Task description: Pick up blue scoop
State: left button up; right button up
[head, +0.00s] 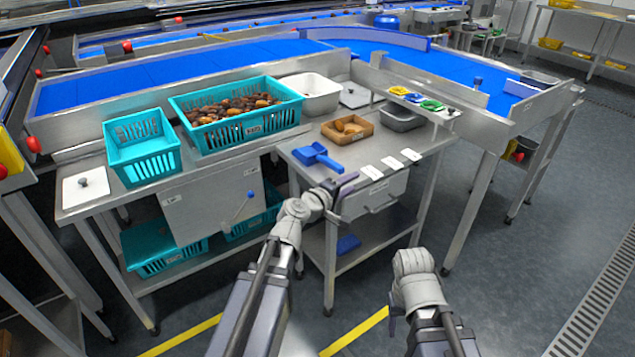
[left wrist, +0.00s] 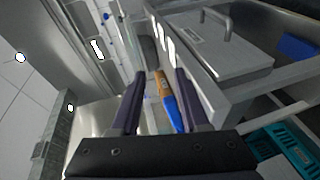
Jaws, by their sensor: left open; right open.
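The blue scoop (head: 316,155) lies on the steel bench near its front edge, in front of a small wooden tray (head: 347,129). My left gripper (head: 343,184) is open and empty at the bench's front edge, just right of and nearer than the scoop. In the left wrist view, the scoop (left wrist: 171,112) shows as a blue strip in the gap between the open fingers (left wrist: 159,76), with the tray beyond it. My right gripper (head: 392,318) hangs low over the floor at the right, clear of the bench. Its wrist hides most of it.
A teal crate of dates (head: 243,132) and an empty teal crate (head: 143,150) stand left of the scoop. White cards (head: 391,162) lie to its right. A grey tub (head: 402,118) and white tub (head: 312,92) stand behind. A drawer (head: 375,197) sits below the bench top.

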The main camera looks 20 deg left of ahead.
aim_at(332, 168)
pick_arm(q)
jog(key=w+a+f+n+t+y+b, duration=0.1)
jog(key=w+a+n+t+y+b, duration=0.15)
jog(key=a+n, duration=0.45)
jog(key=shift+m+y, duration=0.45)
jog(key=shift+m, duration=0.35)
jog(key=shift+w+f+b, duration=0.2)
jog(key=shift+w, duration=1.6)
jog(key=shift+w+f+b, duration=0.15)
jog(key=shift+w+f, duration=0.05)
jog(key=shift+w, duration=1.6)
jog(key=shift+s, duration=0.1)
pick_arm(e)
notch_tip(332, 168, down, 5)
jog(key=shift+r, duration=0.1)
pick_arm(q)
grip_shut()
